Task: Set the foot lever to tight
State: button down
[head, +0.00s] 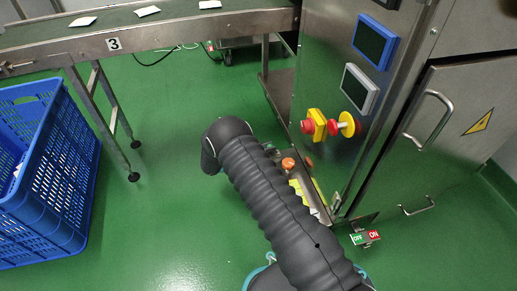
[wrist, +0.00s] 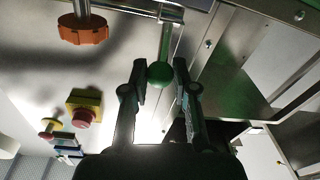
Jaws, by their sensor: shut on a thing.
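In the wrist view, a lever with a green rod and a round green knob (wrist: 159,73) hangs from a metal bracket on the machine; I take it to be the foot lever. My gripper (wrist: 160,68) is shut on this knob, one dark finger on each side. In the head view my dark arm hides the gripper and the green lever. No tight marking is readable, so the lever's setting cannot be told. An orange knob (wrist: 83,30) is apart from the gripper; an orange knob also shows beside my arm in the head view (head: 288,163).
The steel machine cabinet (head: 405,160) stands at the right, with a red button on a yellow box (head: 313,125) and an OFF/ON plate (head: 365,237) low down. A blue crate (head: 48,185) stands at the left, below the conveyor (head: 150,32).

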dwell(0.4)
jog(key=c, duration=0.9)
grip_release()
jog(key=shift+a, duration=0.1)
jog(key=v, duration=1.1)
jog(key=shift+s+a, duration=0.2)
jog(key=shift+a, duration=0.2)
jog(key=shift+f, duration=0.1)
